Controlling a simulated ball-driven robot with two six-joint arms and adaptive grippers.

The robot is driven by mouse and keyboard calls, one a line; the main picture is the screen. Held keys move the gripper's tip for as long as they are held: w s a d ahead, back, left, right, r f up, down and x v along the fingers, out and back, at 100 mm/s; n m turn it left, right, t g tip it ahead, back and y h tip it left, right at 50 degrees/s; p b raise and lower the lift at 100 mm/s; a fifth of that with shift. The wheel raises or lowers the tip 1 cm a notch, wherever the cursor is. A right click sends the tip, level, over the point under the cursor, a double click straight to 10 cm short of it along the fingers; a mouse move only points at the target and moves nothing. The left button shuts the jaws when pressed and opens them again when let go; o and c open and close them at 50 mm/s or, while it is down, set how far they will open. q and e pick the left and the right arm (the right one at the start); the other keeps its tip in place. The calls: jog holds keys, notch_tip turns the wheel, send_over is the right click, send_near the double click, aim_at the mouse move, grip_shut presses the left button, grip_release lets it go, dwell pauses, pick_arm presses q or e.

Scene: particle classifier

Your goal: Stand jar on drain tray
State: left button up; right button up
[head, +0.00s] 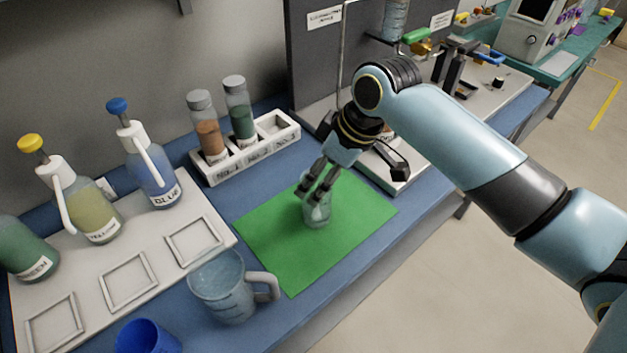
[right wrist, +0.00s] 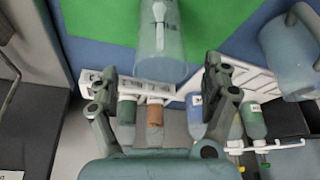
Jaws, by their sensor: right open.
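A clear jar (head: 317,213) stands on a green mat (head: 275,240) in the middle of the blue bench. It also shows at the top of the right wrist view (right wrist: 172,45). My right gripper (head: 320,190) is open and points down at the jar, its fingertips overlapping the jar's upper part in the head view. In the right wrist view the fingers (right wrist: 158,82) are spread on either side of the jar's near end. I cannot tell whether they touch it.
A white rack (head: 245,163) behind the mat holds a brown and a green bottle, with its right slot empty. A clear jug (head: 228,290) stands front left of the mat. Pump bottles stand on a white board (head: 85,275) at left. A blue cup (head: 147,338) is in front.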

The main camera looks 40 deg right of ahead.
aim_at(319, 217)
jog(key=shift+x, duration=0.75)
jog(key=x, duration=0.5)
jog(key=shift+w+f, duration=0.1)
jog(key=shift+c, duration=0.5)
jog(key=c, duration=0.5)
pick_arm(q)
jog(key=shift+r, duration=0.15)
pick_arm(e)
jog(key=c, duration=0.7)
